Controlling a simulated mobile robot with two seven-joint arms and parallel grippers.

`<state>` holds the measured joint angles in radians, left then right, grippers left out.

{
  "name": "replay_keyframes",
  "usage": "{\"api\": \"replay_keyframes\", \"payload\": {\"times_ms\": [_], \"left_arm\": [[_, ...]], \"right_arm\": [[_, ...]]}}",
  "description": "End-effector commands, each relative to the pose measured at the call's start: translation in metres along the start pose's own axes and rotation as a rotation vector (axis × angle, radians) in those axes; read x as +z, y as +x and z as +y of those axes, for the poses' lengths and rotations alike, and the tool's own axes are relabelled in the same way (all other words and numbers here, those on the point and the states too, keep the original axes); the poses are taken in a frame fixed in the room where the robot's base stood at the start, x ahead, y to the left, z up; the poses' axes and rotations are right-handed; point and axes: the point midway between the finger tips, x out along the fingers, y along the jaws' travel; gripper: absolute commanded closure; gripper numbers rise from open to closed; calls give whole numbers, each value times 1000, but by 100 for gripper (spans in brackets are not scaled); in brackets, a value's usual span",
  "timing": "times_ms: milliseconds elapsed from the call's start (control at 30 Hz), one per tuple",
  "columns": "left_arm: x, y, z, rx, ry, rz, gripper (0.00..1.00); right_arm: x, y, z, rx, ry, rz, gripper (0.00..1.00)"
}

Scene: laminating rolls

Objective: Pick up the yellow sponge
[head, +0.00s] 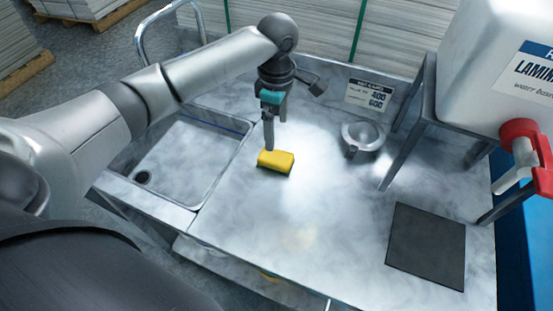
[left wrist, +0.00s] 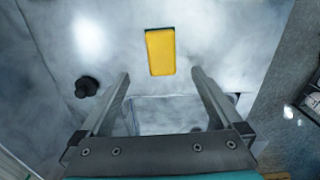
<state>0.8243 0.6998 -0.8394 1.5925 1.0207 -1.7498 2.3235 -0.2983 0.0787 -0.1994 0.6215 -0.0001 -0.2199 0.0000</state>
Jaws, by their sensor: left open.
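The yellow sponge (head: 275,162) lies on the grey worktop, just right of the sink, in the head view. It has a darker edge along its side. In the left wrist view the sponge (left wrist: 160,51) is beyond the fingertips, roughly centred between them. My left gripper (head: 269,143) points down above and just behind the sponge; it is open and empty, its fingers spread in the left wrist view (left wrist: 160,74). Whether a fingertip touches the sponge cannot be told from the head view. My right gripper is not in view.
A sink basin (head: 181,160) is left of the sponge. A dark mat (head: 427,246) lies at front right. A white tank (head: 493,62) with a red tap stands at right. The worktop's front middle is clear.

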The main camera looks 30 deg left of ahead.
Motion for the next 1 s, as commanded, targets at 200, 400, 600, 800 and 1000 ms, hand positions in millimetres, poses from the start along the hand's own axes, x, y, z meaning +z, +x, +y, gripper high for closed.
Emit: {"api": "replay_keyframes", "payload": {"times_ms": [200,400,600,800,1000], "left_arm": [[0,44,0,-1,0,1,0],[0,57,0,2,1,0,0],[-2,84,-3,1,2,2,0],[-2,106,-4,2,2,1,0],[-2,108,-4,3,3,1,0]], "right_arm": [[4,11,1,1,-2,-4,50],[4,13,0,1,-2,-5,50],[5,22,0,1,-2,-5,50],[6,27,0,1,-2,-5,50],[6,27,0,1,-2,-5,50]]}}
